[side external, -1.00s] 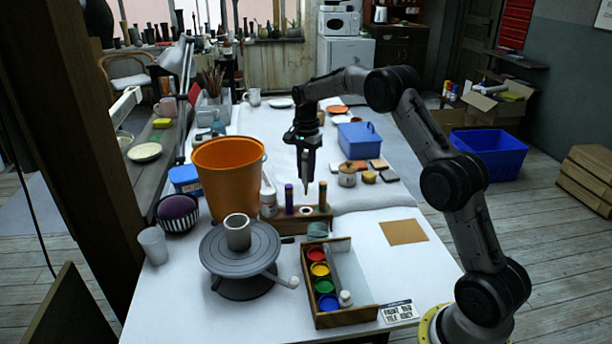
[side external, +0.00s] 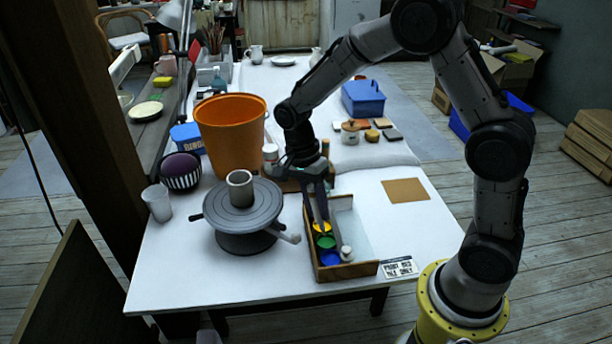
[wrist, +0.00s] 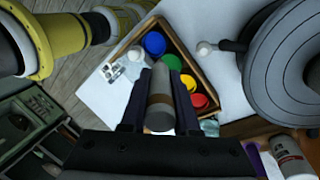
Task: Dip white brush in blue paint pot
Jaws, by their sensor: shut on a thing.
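My gripper (side external: 319,192) is shut on a pale grey-white brush with a brown band (wrist: 160,100), which I take for the white brush. In the side view it points down over the wooden paint box, near the yellow pot (side external: 322,229). Its lower end is too small to tell whether it touches anything. The blue paint pot (side external: 331,259) sits at the near end of the box, beyond the green pot (side external: 326,242). The blue pot also shows in the wrist view (wrist: 154,43). The red pot (wrist: 198,100) is hidden in the side view.
The paint box (side external: 350,270) has wooden walls, with a small white object (side external: 346,253) beside the pots. A pottery wheel (side external: 240,213) with a handle stands close left. An orange bucket (side external: 230,140) stands behind. A lettered card (side external: 399,268) lies right; a brown tile (side external: 405,190) lies beyond.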

